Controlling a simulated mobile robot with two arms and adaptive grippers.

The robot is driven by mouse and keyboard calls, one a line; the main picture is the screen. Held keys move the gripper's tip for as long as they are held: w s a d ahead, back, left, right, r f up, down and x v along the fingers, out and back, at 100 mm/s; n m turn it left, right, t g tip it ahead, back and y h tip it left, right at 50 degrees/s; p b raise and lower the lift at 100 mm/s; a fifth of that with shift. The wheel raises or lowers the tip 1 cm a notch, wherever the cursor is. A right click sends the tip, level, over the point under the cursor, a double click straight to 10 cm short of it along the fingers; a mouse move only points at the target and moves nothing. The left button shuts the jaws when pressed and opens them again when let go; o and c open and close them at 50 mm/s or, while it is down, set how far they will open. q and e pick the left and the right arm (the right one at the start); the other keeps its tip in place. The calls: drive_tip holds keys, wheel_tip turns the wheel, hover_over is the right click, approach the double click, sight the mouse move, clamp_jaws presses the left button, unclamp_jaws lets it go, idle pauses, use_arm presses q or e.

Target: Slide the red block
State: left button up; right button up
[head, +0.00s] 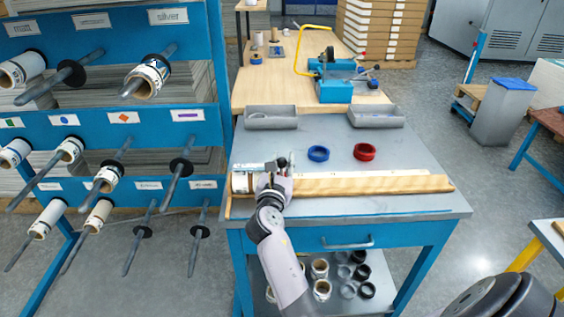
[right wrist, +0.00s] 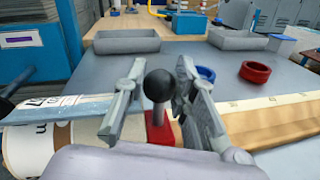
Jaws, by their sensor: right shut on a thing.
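The red block (right wrist: 158,128) carries a black ball knob (right wrist: 160,85) and sits at the wooden measuring rail (right wrist: 275,122) on the grey bench. In the head view my right gripper (head: 275,178) covers the block, and only the dark knob (head: 282,162) shows just beyond it. A white roll (right wrist: 30,148) with a printed label lies to the left, next to the block. My left gripper is not in view.
A blue ring (head: 318,153) and a red ring (head: 364,152) lie behind the rail. Two grey trays (head: 271,124) (head: 375,122) stand at the bench's back edge. The rail (head: 375,186) is clear to the right. A blue rack (head: 150,124) of rolls stands left.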

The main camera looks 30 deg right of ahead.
drive_tip(key=c, duration=0.4)
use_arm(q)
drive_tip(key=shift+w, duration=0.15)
use_arm(e)
clamp_jaws()
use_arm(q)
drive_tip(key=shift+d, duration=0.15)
